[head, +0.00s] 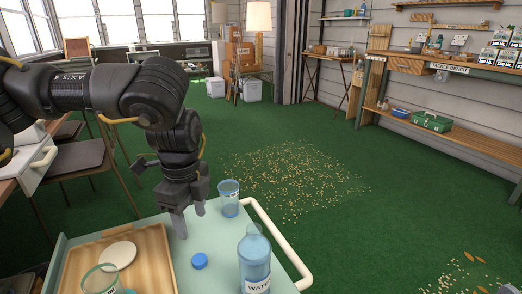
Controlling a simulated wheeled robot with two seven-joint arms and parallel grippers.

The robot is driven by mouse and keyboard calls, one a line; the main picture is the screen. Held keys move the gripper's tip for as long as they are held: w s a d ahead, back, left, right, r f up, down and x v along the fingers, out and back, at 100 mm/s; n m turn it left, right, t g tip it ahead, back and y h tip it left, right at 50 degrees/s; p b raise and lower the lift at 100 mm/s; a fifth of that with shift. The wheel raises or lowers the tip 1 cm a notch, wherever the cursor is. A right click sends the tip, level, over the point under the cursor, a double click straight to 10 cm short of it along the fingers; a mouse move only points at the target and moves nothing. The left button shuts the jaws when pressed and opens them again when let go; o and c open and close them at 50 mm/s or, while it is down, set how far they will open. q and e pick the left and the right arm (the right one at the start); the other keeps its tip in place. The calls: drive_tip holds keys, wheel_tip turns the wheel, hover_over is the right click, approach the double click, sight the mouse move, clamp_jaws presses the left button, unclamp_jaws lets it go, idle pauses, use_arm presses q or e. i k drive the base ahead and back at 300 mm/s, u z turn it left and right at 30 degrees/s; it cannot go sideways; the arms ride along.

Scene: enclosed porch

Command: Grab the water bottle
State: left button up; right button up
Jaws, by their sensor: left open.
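The water bottle (255,262) is clear blue with a white label reading "WATER". It stands upright at the right part of the pale green cart top (216,286), its lower end cut off by the picture edge. My left gripper (190,224) points down over the cart, to the left of and behind the bottle. Its two fingers are apart with nothing between them, and it does not touch the bottle. A blue cap (200,261) lies on the cart between the gripper and the bottle. My right gripper is not in view.
A blue-tinted cup (229,198) stands just right of my left gripper. A wooden tray (156,250) holds a white disc (118,254) and a clear glass (101,281). A cream rail (283,243) edges the cart's right side. Scattered bits (295,180) lie on green floor.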

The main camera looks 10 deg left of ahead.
sight(253, 250)
drive_tip(key=k, duration=1)
